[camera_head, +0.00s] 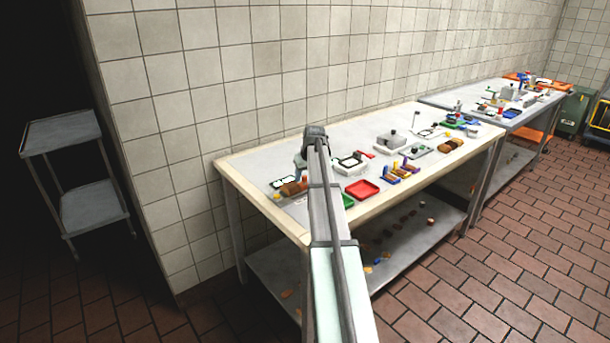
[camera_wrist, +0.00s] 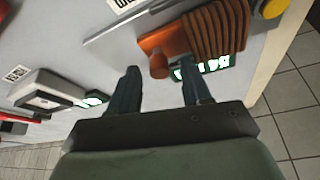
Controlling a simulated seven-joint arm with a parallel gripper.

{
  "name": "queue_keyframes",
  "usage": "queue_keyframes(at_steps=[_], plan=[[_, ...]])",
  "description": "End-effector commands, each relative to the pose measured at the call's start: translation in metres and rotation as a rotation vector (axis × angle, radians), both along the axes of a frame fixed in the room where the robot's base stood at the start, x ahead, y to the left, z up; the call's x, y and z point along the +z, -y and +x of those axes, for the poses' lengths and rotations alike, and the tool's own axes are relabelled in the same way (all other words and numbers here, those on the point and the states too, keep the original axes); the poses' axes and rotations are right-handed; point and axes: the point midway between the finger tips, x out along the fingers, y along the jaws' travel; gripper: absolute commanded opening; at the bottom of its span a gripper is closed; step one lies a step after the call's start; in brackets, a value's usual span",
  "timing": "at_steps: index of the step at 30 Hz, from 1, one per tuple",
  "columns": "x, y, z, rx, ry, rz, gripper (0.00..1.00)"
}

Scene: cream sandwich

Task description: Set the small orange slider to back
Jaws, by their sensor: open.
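In the wrist view, a small orange slider knob (camera_wrist: 159,66) stands out from an orange block (camera_wrist: 166,41), beside a ribbed brown-orange part (camera_wrist: 216,32). My gripper (camera_wrist: 160,78) is open, with one finger on each side of the knob in the picture. I see no clear contact, and the depth gap is hard to judge. In the head view, the brown-orange device (camera_head: 291,188) is at the near left end of the table, small and partly behind my arm. My fingertips are mostly hidden there.
A thin grey rail (camera_wrist: 130,22) runs beside the orange block. A white box (camera_wrist: 45,92) lies to the left and a yellow round knob (camera_wrist: 273,9) to the right. In the head view, a red tray (camera_head: 361,189) and several devices fill the table (camera_head: 250,165) further right.

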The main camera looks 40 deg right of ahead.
Motion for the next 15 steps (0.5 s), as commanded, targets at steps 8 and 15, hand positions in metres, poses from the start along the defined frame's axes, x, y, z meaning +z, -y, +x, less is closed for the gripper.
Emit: queue_keyframes(at_steps=[8, 15], plan=[[0.0000, -0.0002, 0.0001, 0.000, 0.000, 0.000, 0.43], [0.0002, -0.0002, 0.0001, 0.000, 0.000, 0.000, 0.20]])
